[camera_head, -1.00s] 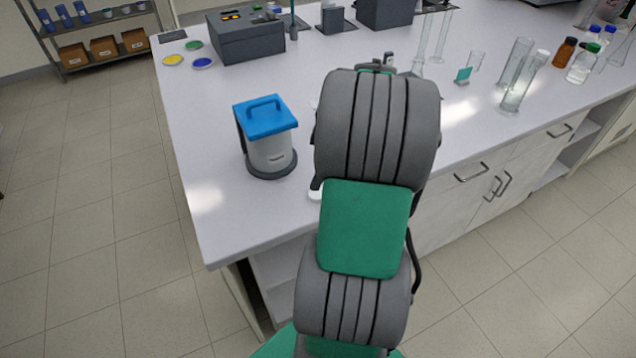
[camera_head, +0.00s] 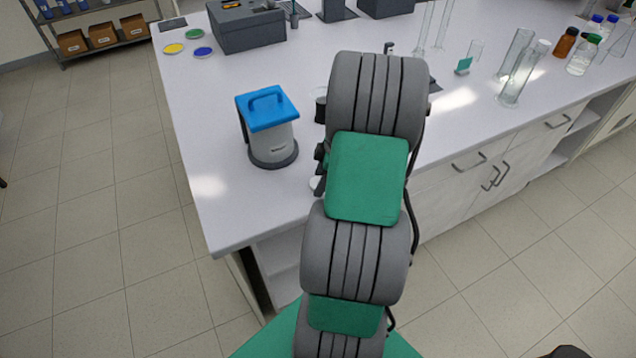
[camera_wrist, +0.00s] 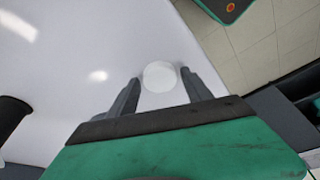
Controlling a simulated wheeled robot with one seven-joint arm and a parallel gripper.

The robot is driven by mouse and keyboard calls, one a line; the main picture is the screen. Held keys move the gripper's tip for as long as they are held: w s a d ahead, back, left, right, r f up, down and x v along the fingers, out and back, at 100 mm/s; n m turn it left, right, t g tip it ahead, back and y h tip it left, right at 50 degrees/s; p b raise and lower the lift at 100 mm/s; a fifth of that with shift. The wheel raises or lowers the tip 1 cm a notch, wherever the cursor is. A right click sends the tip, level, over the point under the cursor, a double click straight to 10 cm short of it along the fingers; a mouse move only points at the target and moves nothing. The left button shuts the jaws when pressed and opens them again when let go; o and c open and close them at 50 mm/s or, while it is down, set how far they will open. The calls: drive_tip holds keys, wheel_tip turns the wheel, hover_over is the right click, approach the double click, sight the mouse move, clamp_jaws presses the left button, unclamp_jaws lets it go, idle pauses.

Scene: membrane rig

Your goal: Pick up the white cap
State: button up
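The white cap (camera_wrist: 159,76) lies on the pale bench top and shows as a white disc in the wrist view. My gripper (camera_wrist: 161,80) is open, with one dark finger on each side of the cap in the picture. Narrow gaps show between the cap and both fingers. I cannot tell how far the fingertips are above the bench. In the head view a small white disc (camera_head: 315,183), likely the cap, shows at the left edge of my arm. My arm hides most of the gripper there.
A blue-lidded grey container (camera_head: 270,135) stands on the bench (camera_head: 210,215) left of my arm. Glass cylinders (camera_head: 522,75) and bottles (camera_head: 582,56) stand to the right. A dark grey box (camera_head: 247,28) is at the back. The bench's front edge is close to the cap.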

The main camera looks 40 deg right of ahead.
drive_tip(key=c, duration=1)
drive_tip(key=shift+c, duration=0.2)
